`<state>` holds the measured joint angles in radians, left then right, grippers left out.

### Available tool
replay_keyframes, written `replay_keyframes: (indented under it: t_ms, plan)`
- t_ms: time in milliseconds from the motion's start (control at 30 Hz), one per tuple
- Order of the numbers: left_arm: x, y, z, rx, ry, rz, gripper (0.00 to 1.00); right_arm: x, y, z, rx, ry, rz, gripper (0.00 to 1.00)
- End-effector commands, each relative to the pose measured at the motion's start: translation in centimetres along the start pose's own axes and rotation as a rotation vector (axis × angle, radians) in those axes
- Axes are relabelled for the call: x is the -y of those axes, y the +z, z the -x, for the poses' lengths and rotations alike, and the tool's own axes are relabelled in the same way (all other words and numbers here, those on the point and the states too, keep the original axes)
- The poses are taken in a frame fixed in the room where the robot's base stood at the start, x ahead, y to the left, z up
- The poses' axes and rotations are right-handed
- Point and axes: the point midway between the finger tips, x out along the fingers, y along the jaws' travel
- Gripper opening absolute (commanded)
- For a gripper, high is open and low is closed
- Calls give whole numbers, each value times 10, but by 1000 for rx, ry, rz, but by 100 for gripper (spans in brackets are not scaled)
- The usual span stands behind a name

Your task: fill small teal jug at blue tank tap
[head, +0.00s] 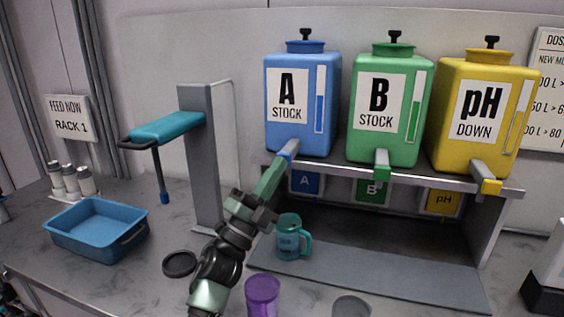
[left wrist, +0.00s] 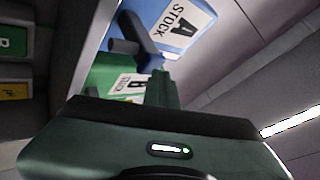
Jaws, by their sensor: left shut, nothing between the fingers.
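The small teal jug (head: 287,241) stands upright on the grey base of the tank stand, below the blue tank's tap, its handle to the right. The blue tank (head: 277,132), labelled A STOCK, stands on the shelf above; its grey tap (head: 289,146) points down and forward. My left gripper (head: 281,163) is shut and empty, its fingertips at the tap's blue end; I cannot tell whether they touch it. In the left wrist view, the shut fingers (left wrist: 162,82) point at the tap (left wrist: 140,40). No water stream shows. My right gripper is not in view.
A green tank (head: 419,140) and a yellow tank (head: 451,148) stand right of the blue one. A purple cup (head: 262,297), a dark round lid (head: 179,264) and a grey disc (head: 351,306) are in front. A blue tray (head: 80,238) sits left, near a grey post (head: 202,160).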

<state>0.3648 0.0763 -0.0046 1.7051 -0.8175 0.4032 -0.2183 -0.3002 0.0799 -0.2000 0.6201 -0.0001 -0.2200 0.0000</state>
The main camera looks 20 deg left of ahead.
Motion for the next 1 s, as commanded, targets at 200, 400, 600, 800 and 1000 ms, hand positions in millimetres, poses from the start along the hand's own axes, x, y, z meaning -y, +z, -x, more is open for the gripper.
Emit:
replay_keyframes:
  t_ms: [200,400,600,800,1000]
  plan:
    - [0,0,1,1,1,0,0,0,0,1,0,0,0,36]
    - [5,-5,8,1,2,0,0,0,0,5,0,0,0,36]
    - [9,-10,14,1,1,0,0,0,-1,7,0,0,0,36]
    - [9,-10,14,0,0,0,0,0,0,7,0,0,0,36]
    - [14,-14,19,0,0,0,0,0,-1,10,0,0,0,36]
